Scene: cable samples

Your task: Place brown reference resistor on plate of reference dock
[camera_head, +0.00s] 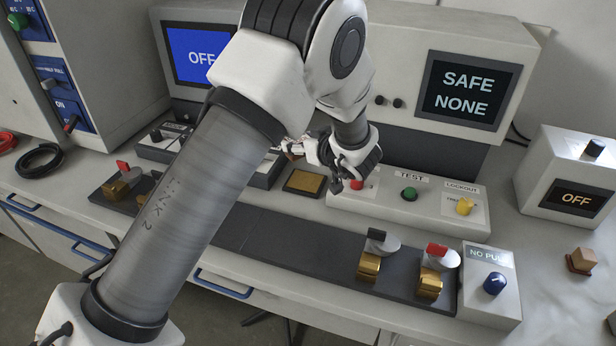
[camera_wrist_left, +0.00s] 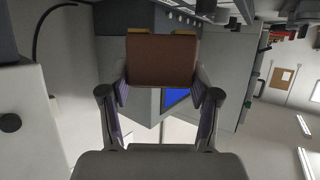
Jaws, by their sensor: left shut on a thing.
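In the left wrist view a brown block, which looks like the brown reference resistor (camera_wrist_left: 160,60), sits between the two fingers, with gold bits at its far edge. My left gripper (camera_wrist_left: 160,95) is shut on it. In the head view my left gripper (camera_head: 306,149) is over the console's front, above and close to a gold plate (camera_head: 305,182) in a dark frame. This plate looks like that of the reference dock. In the head view the held block is mostly hidden by the gripper. My right gripper is not in view.
A switch box with red and green buttons (camera_head: 409,194) stands just right of the gripper. A dark rail with clamps (camera_head: 369,267) runs along the front. A small brown block (camera_head: 582,261) lies at the far right. Black cable (camera_head: 40,160) lies at the left.

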